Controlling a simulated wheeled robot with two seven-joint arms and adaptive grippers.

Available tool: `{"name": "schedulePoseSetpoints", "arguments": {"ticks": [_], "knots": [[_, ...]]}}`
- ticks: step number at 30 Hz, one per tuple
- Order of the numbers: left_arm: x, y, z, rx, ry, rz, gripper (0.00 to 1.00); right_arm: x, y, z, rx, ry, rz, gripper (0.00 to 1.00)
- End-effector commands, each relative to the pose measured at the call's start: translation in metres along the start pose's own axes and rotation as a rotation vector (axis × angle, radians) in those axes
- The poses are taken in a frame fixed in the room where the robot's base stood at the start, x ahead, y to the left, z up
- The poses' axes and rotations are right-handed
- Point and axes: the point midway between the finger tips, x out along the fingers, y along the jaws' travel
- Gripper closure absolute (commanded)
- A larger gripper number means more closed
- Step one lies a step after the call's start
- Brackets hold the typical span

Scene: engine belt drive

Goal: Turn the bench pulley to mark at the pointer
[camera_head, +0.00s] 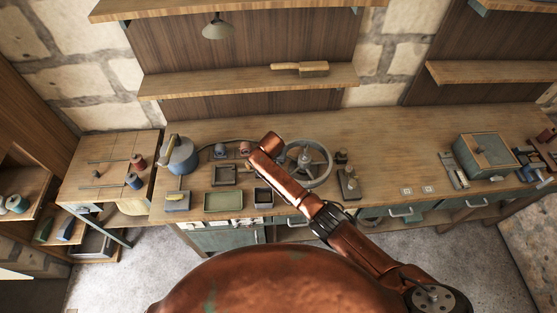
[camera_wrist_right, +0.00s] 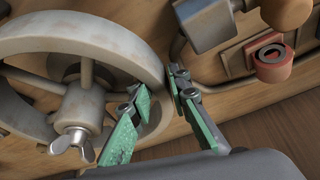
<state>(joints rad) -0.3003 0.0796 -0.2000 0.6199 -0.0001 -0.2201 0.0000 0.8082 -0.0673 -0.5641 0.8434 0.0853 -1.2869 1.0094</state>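The bench pulley (camera_head: 329,171) is a pale grey spoked wheel on the workbench. Its worn rim (camera_wrist_right: 90,35) fills the left of the right wrist view, with a wing nut (camera_wrist_right: 73,141) at the hub. My right gripper (camera_wrist_right: 160,85) has green-padded fingers spread apart beside the rim's near end. One finger overlaps the rim's inner side and the other is outside it; I cannot tell whether either touches. In the head view my right arm crosses left of the pulley and its gripper is hidden. My left gripper is not in view. I cannot make out a mark or pointer.
A red-collared fitting (camera_wrist_right: 272,60) and a grey block (camera_wrist_right: 202,22) are close to my right gripper. A blue can (camera_head: 180,158), a green tray (camera_head: 223,202) and a dark tray (camera_head: 263,198) stand left of the pulley.

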Motion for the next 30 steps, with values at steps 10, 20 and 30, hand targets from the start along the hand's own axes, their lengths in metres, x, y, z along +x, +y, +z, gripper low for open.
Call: {"name": "schedulePoseSetpoints", "arguments": {"ticks": [10, 20, 30], "knots": [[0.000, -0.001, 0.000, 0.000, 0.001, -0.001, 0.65, 0.001, 0.003, 0.000, 0.000, -0.001, 0.004, 0.71], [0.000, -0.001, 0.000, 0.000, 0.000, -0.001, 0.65, -0.025, 0.001, 0.000, 0.000, 0.001, -0.001, 0.71], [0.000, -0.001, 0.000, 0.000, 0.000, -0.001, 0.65, -0.092, 0.001, 0.000, 0.001, -0.001, 0.000, 0.71]]}}
